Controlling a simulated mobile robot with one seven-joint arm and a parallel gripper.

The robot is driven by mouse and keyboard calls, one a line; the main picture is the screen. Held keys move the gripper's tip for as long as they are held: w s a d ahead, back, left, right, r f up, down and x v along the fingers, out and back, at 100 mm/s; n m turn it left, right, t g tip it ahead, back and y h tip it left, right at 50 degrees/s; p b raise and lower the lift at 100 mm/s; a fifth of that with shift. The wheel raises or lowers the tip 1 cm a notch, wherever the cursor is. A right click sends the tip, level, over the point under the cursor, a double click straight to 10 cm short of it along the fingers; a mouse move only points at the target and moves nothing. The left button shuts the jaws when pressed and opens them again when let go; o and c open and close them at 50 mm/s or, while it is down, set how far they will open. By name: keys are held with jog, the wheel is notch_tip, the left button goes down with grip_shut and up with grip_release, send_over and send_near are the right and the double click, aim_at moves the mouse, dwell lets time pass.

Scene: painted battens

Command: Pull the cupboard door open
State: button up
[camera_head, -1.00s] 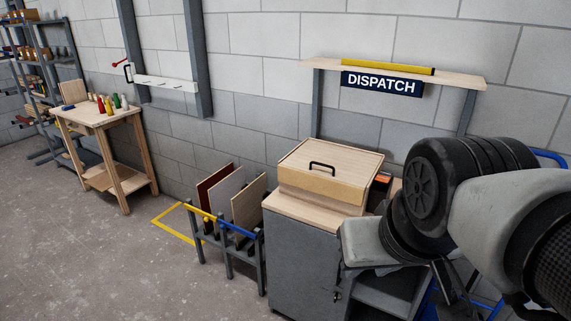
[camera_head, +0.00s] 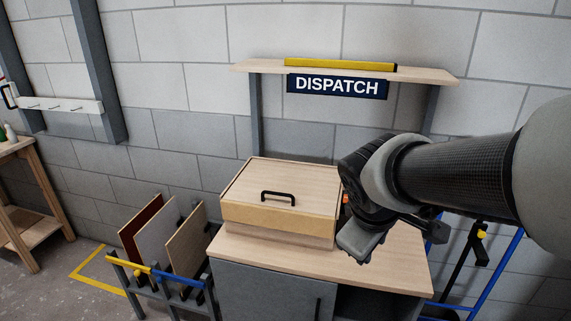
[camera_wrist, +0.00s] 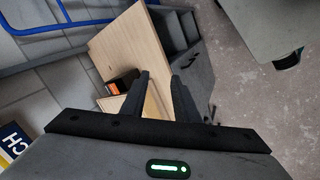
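The cupboard has a pale wooden top (camera_head: 385,265) and a grey door (camera_head: 265,292) at the front left, cut off by the lower edge of the head view. The door looks shut. Its upright black handle (camera_head: 319,309) is near the door's right edge. In the wrist view the wooden top (camera_wrist: 130,45) and grey front (camera_wrist: 192,72) appear beyond the fingers. My gripper (camera_wrist: 164,82) is open, with two dark fingers apart and nothing visibly held.
A wooden box (camera_head: 275,215) with a black lid handle stands on the cupboard top. A rack of panels (camera_head: 165,245) is at the left. A blue-framed trolley (camera_head: 490,265) stands at the right. A shelf with a DISPATCH sign (camera_head: 337,87) is on the wall behind.

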jog(key=w+f+n+b, duration=0.3)
jog(key=w+f+n, duration=0.45)
jog(key=f, duration=0.45)
jog(key=n+b, duration=0.3)
jog(key=n, duration=0.8)
send_over(316, 320)
jog(key=s, duration=0.5)
notch_tip(316, 320, down, 16)
jog(key=r, duration=0.1)
jog(key=a+f+n+g+b, duration=0.1)
jog(key=a+f+n, duration=0.25)
jog(key=f, duration=0.45)
jog(key=shift+y, duration=0.4)
jog(key=b+x, duration=0.4)
jog(key=x, duration=0.4)
jog(key=b+x, duration=0.5)
jog(key=x, duration=0.3)
jog(key=shift+s+d+f, duration=0.1)
jog(key=shift+s+d, duration=0.05)
jog(key=shift+d, duration=0.1)
jog(key=shift+d+f, duration=0.1)
jog(key=shift+f, duration=0.3)
grip_shut()
